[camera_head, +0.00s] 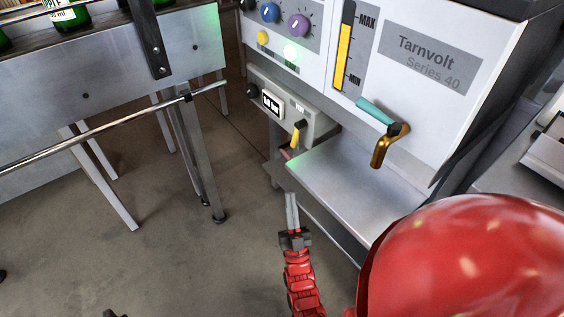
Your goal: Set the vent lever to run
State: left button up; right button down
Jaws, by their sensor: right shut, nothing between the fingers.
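A small grey box (268,100) is fixed to the lower front of the Tarnvolt machine (400,110), with a lit readout on its face. A short lever with a yellow grip (298,131) sits at the box's right end, tilted, below a small label too small to read surely. I take this to be the vent lever. A teal-handled lever (375,111) sits on a brass spout to its right. My right gripper (291,197) is shut and empty, below the yellow-gripped lever and apart from it.
A grey metal shelf (350,185) juts out under the spout, just right of my right gripper. At left, a conveyor (120,75) with green bottles has a long rail (90,135) and legs. The floor (170,265) between is clear.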

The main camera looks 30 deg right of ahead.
jog(key=w+d+f+m+g+h, duration=0.1)
jog(key=d+f+g+h, duration=0.1)
jog(key=d+f, duration=0.2)
jog(key=shift+w+d+h, duration=0.15)
jog(key=shift+h, duration=0.15)
jog(key=b, duration=0.2)
send_near(297, 139)
notch_tip(297, 139, up, 5)
jog(key=shift+f, duration=0.15)
jog(key=w, duration=0.1)
jog(key=w+d+b, duration=0.1)
jog(key=shift+w+d+f, duration=0.1)
jog(key=shift+w+d, duration=0.05)
jog(key=shift+w, duration=0.2)
jog(key=shift+w+d, duration=0.1)
jog(key=shift+w, duration=0.15)
jog(key=shift+m+b, duration=0.3)
jog(key=shift+b, duration=0.05)
